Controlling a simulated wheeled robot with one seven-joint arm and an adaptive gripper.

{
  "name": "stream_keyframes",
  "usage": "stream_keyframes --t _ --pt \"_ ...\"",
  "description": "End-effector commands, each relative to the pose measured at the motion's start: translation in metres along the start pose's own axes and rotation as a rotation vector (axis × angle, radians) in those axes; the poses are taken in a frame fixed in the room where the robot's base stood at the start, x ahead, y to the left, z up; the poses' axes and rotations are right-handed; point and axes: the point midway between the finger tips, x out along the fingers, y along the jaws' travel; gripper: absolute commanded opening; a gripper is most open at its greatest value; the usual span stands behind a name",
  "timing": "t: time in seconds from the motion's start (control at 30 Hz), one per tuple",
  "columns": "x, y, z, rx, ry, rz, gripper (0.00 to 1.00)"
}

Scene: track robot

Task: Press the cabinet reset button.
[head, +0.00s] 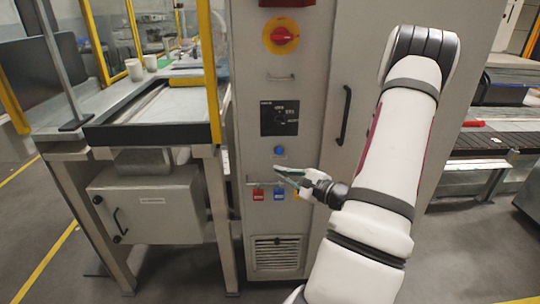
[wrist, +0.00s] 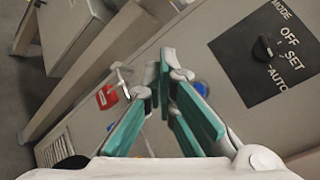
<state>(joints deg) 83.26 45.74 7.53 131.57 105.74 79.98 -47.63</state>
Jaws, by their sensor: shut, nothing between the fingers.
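A round blue button (head: 279,151) sits on the front of the grey cabinet (head: 255,80), below the black mode selector panel (head: 279,118). No label on the button is readable. In the wrist view the button (wrist: 201,88) shows just right of the fingers, partly hidden by them. My gripper (head: 279,172) has green finger pads and is shut and empty. In the head view its tips are just below the button, in front of the cabinet. In the wrist view the tips (wrist: 165,72) meet left of the button; I cannot tell whether they touch the cabinet.
Red (head: 258,194) and blue (head: 279,194) tags hang from a thin rail below the button. A red rotary switch on yellow (head: 281,36) is higher up. A workbench with yellow posts (head: 209,70) stands left. A black door handle (head: 344,115) is right of the panel.

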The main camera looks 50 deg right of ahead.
Motion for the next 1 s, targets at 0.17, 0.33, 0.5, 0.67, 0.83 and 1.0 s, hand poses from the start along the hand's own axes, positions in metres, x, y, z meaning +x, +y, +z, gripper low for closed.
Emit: stream_keyframes --t 0.17,0.33,0.5,0.67,0.83,1.0 --pt "0.000 0.000 0.001 0.000 -0.001 0.001 0.00" --pt "0.002 -0.001 0.000 -0.001 -0.002 0.002 0.00" --pt "0.010 -0.007 -0.006 -0.001 -0.003 0.003 0.00" --pt "0.025 -0.017 -0.016 -0.002 -0.003 0.003 0.00" --pt "0.041 -0.028 -0.028 -0.002 -0.003 0.003 0.00" --pt "0.054 -0.036 -0.038 -0.002 -0.003 0.003 0.00"
